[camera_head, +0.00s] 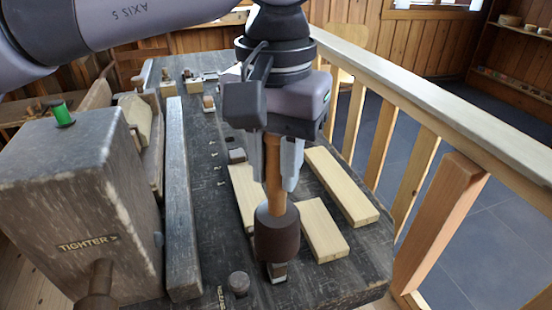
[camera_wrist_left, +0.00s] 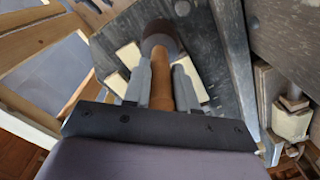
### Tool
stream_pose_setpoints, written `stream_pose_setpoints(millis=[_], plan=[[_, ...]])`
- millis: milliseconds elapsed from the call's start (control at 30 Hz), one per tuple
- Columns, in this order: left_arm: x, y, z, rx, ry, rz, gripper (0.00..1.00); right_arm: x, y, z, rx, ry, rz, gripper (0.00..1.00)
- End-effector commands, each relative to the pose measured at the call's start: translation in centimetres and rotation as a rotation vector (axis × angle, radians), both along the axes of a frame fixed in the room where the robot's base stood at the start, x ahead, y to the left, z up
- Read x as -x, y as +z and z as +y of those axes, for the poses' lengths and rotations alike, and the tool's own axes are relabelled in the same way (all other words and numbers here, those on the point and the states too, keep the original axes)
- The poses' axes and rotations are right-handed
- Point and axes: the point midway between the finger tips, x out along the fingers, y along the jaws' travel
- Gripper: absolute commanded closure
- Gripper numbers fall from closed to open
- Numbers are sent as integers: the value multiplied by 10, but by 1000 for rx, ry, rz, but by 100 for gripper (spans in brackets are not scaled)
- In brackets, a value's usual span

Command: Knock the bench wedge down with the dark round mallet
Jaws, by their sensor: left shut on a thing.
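My left gripper (camera_head: 273,178) is shut on the orange-brown handle of the dark round mallet (camera_head: 277,235). The mallet hangs upright with its head down; its handle (camera_wrist_left: 162,90) shows between the fingers in the left wrist view, with the head beyond. Right under the head in the head view is a small block with a pale metal face (camera_head: 278,272), which looks like the bench wedge. The head hides its upper part, and I cannot tell whether they touch. My right gripper is not in view.
The dark workbench (camera_head: 210,255) carries pale boards (camera_head: 323,230), a round peg (camera_head: 239,283) and a long grey bar (camera_head: 180,200). A big wooden vise block (camera_head: 75,205) marked "TIGHTER" stands at left. A wooden railing (camera_head: 440,110) runs along the right.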

Motion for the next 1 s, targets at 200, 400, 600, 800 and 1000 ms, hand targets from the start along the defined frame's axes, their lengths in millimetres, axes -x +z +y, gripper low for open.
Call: stream_pose_setpoints(millis=[200, 400, 600, 800, 1000], plan=[[1, -25, 0, 1, -1, 3, 100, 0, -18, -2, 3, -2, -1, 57], [1, -38, 0, 1, 0, 0, 100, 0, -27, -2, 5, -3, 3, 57], [1, -37, 0, 1, 0, 1, 100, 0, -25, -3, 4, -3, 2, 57], [1, -36, 0, 0, 0, 1, 100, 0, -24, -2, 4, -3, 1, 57], [1, -20, 0, 1, 0, 1, 100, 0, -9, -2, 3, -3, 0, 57]])
